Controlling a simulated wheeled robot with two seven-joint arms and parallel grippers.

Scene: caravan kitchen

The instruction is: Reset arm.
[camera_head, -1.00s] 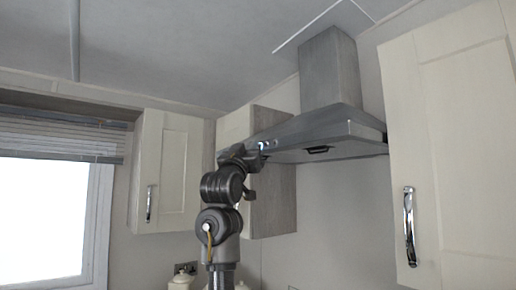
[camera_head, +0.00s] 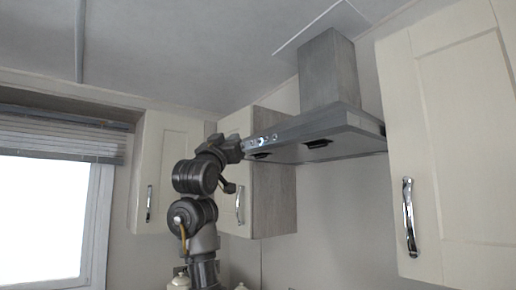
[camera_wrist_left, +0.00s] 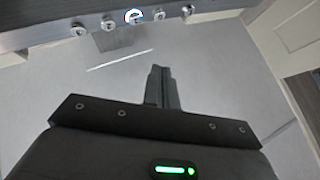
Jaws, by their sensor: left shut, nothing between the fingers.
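My left arm rises from the bottom of the head view, bent at its joints. My left gripper (camera_head: 240,150) is at its upper end, just left of the front left corner of the range hood (camera_head: 330,124). In the head view I cannot tell if they touch. In the left wrist view the fingers (camera_wrist_left: 161,87) are pressed together with nothing between them. The hood's front strip (camera_wrist_left: 170,17), with a row of round buttons and one bluish lit mark, lies across the top of that view, apart from the fingertips. My right gripper is out of view.
A large cream cabinet (camera_head: 455,150) stands at the right. Another cabinet (camera_head: 232,195) is behind my arm, and one more (camera_head: 165,172) is beside the window (camera_head: 45,215). Jars (camera_head: 180,283) show at the bottom. The wall below the hood is clear.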

